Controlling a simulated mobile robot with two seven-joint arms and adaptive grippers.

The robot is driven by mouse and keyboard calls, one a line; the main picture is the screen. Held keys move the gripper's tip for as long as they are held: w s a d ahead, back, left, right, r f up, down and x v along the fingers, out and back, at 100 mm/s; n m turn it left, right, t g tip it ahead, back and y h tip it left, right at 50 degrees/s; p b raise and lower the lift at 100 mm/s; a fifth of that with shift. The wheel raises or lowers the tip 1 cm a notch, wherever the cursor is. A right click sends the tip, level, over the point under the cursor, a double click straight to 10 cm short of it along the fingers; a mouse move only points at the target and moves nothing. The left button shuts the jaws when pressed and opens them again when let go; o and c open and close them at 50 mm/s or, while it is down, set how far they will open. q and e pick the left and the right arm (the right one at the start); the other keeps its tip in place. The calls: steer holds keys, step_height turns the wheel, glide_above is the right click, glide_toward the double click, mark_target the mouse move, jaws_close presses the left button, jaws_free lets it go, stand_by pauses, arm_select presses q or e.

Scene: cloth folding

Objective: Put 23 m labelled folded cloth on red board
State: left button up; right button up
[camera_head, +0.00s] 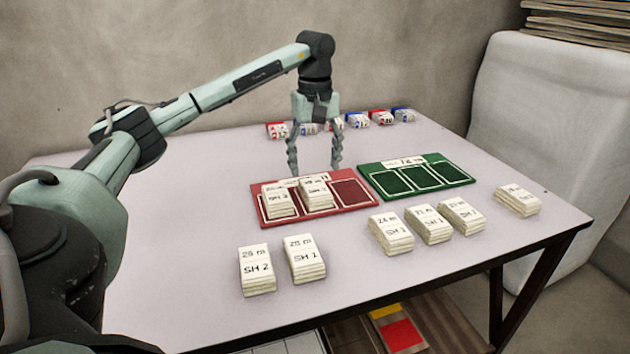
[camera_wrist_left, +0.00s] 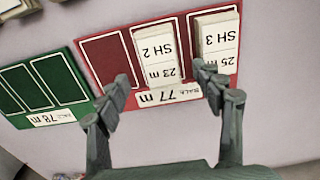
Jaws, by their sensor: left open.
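The red board (camera_head: 352,194) lies near the table's middle, with a label reading 77 m in the left wrist view. The folded cloth labelled 23 m SH 2 (camera_head: 317,194) lies in its middle slot; it also shows in the left wrist view (camera_wrist_left: 158,52). A cloth reading 25 m SH 3 (camera_wrist_left: 216,40) lies in the adjoining slot, on the left in the head view (camera_head: 279,200). The third slot is bare. My left gripper (camera_head: 314,166) is open and empty, its fingers pointing down over the board's far edge, apart on either side of the 23 m cloth's line. My right gripper is out of view.
A green board (camera_head: 415,186) with empty slots sits right of the red one. Two cloths (camera_head: 257,271) (camera_head: 305,259) lie in front; several more, one here (camera_head: 390,235), lie right. Small red and blue packs (camera_head: 380,117) line the back edge.

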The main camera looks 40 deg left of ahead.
mark_target(315, 186)
arm_select(q)
step_height(315, 186, up, 6)
